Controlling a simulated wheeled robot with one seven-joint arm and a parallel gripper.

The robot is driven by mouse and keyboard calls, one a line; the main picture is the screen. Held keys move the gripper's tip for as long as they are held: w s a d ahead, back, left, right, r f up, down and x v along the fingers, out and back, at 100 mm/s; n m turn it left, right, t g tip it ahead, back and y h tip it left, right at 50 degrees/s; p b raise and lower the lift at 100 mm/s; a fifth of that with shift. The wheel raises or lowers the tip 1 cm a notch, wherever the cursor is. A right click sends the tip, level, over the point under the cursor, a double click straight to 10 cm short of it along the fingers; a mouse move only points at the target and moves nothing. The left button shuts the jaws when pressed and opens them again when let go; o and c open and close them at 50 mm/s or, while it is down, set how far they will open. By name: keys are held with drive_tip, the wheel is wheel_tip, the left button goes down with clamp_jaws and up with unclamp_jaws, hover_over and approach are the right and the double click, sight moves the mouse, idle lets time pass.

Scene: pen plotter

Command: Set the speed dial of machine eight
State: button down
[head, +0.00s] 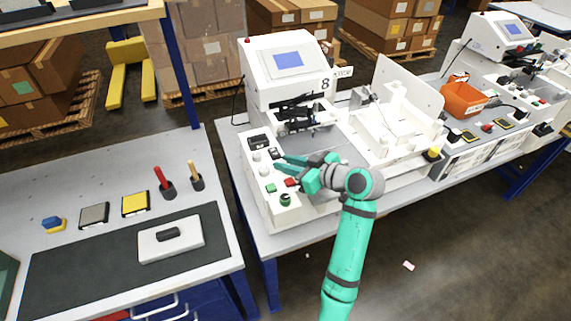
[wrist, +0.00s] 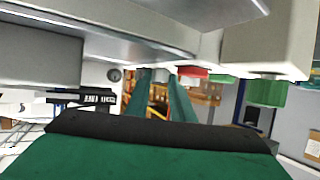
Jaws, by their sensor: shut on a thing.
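Machine eight (head: 270,95) is a white plotter with a screen and the number 8 on its front. Its control panel (head: 258,190) carries pale knobs, black parts and coloured buttons. My gripper (head: 279,162) reaches over this panel from the right, with its fingertips at a small control, which I take to be the speed dial. The fingers hide most of that dial, and its setting cannot be read. In the wrist view my gripper (wrist: 158,78) has both fingertips up against the underside of the panel as pictured, shut on the dial.
A red button (head: 291,182), a green button (head: 271,188) and a larger green knob (head: 285,200) lie close to my gripper on the panel. The plotter bed (head: 395,130) stands to the right. A side bench (head: 75,185) holds pads, upright handles and a dark mat.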

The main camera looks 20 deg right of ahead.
drive_tip(key=shift+d+n+g+y, duration=0.2)
drive_tip(key=shift+n+g+y, duration=0.6)
drive_tip(key=shift+n+y, duration=0.25)
drive_tip(key=shift+f, duration=0.1)
drive_tip(key=c, duration=1.5)
unclamp_jaws()
drive_tip(key=shift+c, duration=0.2)
drive_tip(key=v, duration=1)
drive_tip(key=shift+s+d, duration=0.2)
drive_tip(key=shift+d, duration=0.1)
